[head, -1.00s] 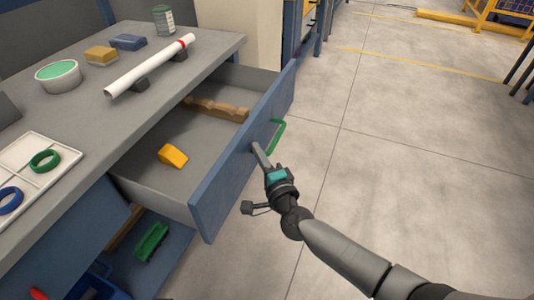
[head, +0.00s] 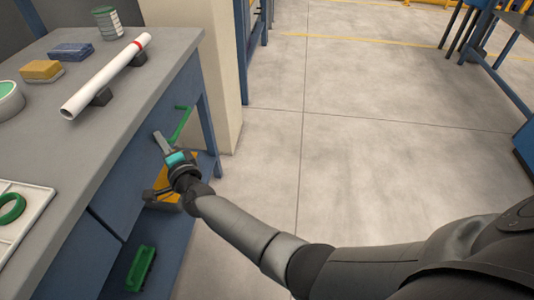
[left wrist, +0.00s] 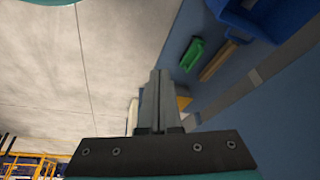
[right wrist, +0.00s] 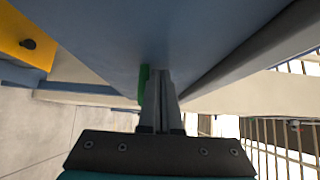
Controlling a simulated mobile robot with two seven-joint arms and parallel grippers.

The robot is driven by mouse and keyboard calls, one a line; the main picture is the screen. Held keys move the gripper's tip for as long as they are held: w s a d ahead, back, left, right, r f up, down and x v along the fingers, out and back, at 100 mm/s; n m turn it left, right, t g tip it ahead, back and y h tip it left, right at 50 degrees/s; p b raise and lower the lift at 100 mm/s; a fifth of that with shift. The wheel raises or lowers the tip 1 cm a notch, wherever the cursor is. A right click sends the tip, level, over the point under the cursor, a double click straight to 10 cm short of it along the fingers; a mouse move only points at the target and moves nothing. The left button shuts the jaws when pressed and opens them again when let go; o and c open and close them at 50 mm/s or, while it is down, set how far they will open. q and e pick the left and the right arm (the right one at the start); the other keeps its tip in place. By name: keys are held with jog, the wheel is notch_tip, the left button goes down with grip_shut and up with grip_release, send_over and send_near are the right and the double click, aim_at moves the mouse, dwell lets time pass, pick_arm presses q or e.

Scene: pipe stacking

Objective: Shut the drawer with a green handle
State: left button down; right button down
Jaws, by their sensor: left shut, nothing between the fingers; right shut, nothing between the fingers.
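The blue drawer front (head: 135,178) with the green handle (head: 181,124) is flush with the workbench in the head view, and its inside is hidden. My right gripper (head: 158,136) is shut and empty. Its fingertips are at the drawer front, on the near side of the handle. In the right wrist view the shut fingers (right wrist: 160,76) point at the blue front, with the green handle (right wrist: 143,84) just left of them. My left gripper (left wrist: 157,76) is shut and empty in the left wrist view, away from the drawer handle.
The bench top (head: 110,130) carries a white pipe (head: 105,77) on dark supports, a yellow-and-grey block (head: 41,71), a blue block (head: 70,52) and a tray (head: 35,215). A green object (head: 141,268) lies on the lower shelf. Open floor (head: 390,170) lies right.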

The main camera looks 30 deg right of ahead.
pick_arm(q)
jog(key=shift+s+r, duration=0.1)
jog(key=shift+r, duration=0.35)
pick_arm(e)
jog(key=shift+w+a+r, duration=0.1)
jog(key=shift+w+a, duration=0.15)
jog(key=shift+a, duration=0.15)
